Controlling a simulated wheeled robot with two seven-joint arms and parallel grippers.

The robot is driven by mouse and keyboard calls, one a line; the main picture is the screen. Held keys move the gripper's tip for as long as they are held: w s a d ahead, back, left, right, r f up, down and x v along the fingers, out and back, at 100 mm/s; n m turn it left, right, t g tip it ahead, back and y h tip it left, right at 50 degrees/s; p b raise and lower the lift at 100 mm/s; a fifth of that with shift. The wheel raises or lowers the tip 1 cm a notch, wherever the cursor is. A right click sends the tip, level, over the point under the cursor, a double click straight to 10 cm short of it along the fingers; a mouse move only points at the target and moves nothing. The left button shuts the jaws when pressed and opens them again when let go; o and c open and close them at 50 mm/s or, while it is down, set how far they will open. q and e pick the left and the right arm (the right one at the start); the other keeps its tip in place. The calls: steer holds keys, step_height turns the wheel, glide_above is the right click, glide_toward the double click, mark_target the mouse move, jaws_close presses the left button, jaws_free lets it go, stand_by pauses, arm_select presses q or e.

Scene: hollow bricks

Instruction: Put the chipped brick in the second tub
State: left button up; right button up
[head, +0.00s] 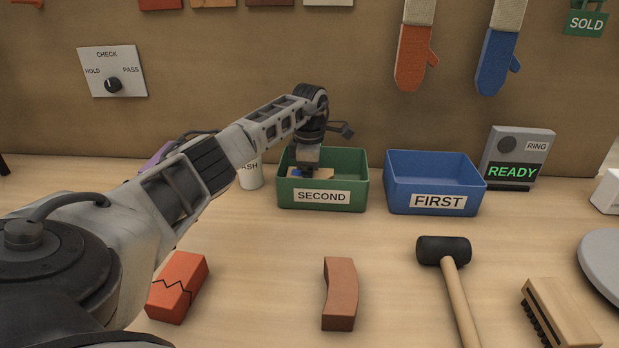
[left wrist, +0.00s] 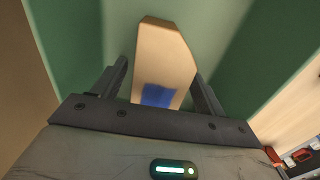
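The chipped brick (left wrist: 163,58), tan with a cut-off corner and a blue patch, is inside the green second tub (head: 322,196), labelled SECOND. Part of the brick also shows in the head view (head: 322,173), behind the tub's front wall. My left gripper (head: 306,171) reaches down into this tub from above. In the left wrist view the fingers (left wrist: 160,75) stand on either side of the brick, with narrow gaps visible beside it, so the gripper looks open. Whether the brick rests on the tub floor is hard to see. My right gripper is out of view.
The blue first tub (head: 433,182) stands empty to the right. A cracked orange brick (head: 177,286), a curved brown brick (head: 339,294), a mallet (head: 445,252) and a brush (head: 560,316) lie in front. A white cup (head: 250,174) and a READY ring box (head: 517,158) stand behind.

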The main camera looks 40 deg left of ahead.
arm_select(q)
steer(key=shift+r, duration=0.1)
step_height(320, 180, up, 12)
stand_by(0.5)
stand_by(0.5)
